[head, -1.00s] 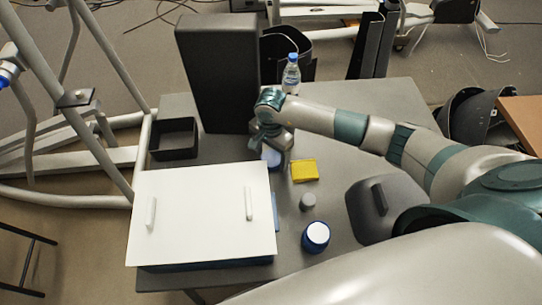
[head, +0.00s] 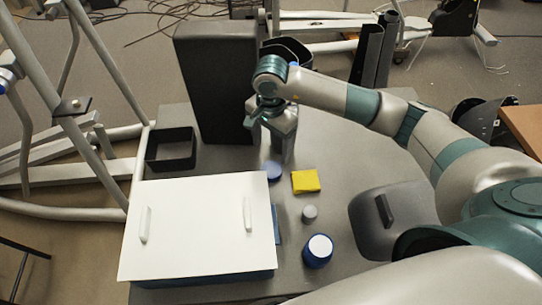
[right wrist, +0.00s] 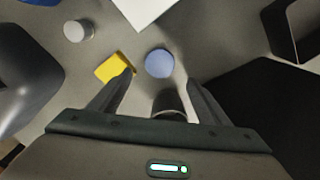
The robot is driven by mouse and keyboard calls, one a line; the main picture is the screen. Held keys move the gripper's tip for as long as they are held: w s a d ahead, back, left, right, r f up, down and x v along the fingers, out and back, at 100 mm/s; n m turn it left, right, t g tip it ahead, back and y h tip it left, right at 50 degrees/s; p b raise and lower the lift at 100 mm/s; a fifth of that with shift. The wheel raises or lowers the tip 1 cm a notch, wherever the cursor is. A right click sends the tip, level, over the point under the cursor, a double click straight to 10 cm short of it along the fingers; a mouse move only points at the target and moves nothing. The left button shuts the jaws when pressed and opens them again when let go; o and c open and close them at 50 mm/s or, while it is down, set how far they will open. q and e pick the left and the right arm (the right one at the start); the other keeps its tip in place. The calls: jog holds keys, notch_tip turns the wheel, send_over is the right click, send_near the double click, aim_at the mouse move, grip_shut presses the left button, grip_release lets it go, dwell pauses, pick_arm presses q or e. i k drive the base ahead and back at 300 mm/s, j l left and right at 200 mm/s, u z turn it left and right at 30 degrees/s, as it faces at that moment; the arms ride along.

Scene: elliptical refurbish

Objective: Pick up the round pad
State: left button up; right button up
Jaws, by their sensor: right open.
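The round pad (head: 273,170) is a small flat blue disc lying on the grey table, right of the white box lid. It also shows in the right wrist view (right wrist: 159,63), whole and uncovered. My right gripper (head: 277,157) is open and empty, pointing down above the table just behind the pad. In the right wrist view, the fingertips (right wrist: 160,78) are spread on either side below the pad, with the pad lying beyond them, not between. My left gripper is not in view.
A yellow block (head: 305,181) lies close right of the pad. A white-lidded box (head: 200,225), black tray (head: 171,148) and tall dark panel (head: 215,80) flank the gripper.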

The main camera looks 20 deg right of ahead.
aim_at(309, 212)
jog(key=k+l, duration=0.1)
jog(key=k, duration=0.65)
jog(key=k+l, duration=0.1)
jog(key=k, duration=0.65)
